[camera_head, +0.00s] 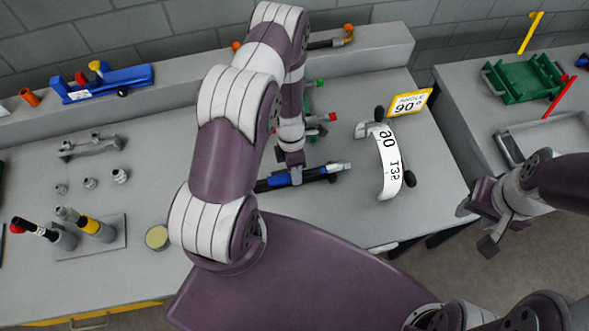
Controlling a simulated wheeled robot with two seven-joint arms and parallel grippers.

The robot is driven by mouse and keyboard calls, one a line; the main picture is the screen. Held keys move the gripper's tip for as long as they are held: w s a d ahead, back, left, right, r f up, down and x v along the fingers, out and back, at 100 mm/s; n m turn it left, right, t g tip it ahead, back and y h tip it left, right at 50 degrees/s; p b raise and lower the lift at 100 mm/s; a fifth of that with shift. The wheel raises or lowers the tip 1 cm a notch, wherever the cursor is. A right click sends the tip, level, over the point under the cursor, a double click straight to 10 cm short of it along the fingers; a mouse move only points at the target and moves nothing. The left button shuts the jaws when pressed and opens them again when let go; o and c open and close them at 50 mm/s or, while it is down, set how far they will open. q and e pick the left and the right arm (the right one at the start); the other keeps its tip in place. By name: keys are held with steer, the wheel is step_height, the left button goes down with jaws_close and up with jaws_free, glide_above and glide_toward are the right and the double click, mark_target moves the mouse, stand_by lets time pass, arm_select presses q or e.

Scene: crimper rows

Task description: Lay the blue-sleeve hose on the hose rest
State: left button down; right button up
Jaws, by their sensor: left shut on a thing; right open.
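The blue-sleeve hose (320,172) is a dark hose with a blue sleeve and a pale metal end pointing right. It is at the middle of the grey bench, low over or touching the top; I cannot tell which. My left gripper (296,175) points down and is shut on it, and my arm partly hides it. A low grey bracket with raised ends (90,148), at the bench's left, looks like the hose rest, though I cannot be sure. My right gripper (484,224) is open and empty, off the bench's right edge.
A white curved angle scale (389,163) with dark knobs and a yellow angle sign (408,103) stand right of the hose. Red- and green-ended pieces lie behind it. Upright hoses in a holder (108,244) and a round yellow-topped tin (157,238) are at left.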

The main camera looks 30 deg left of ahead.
stand_by(0.3)
arm_select(q)
steer(key=shift+f, duration=0.15)
stand_by(0.4)
steer(key=c, duration=0.9)
jaws_free()
steer(key=shift+o, duration=0.8)
steer(key=shift+s+d, duration=0.1)
steer(key=shift+d, duration=0.05)
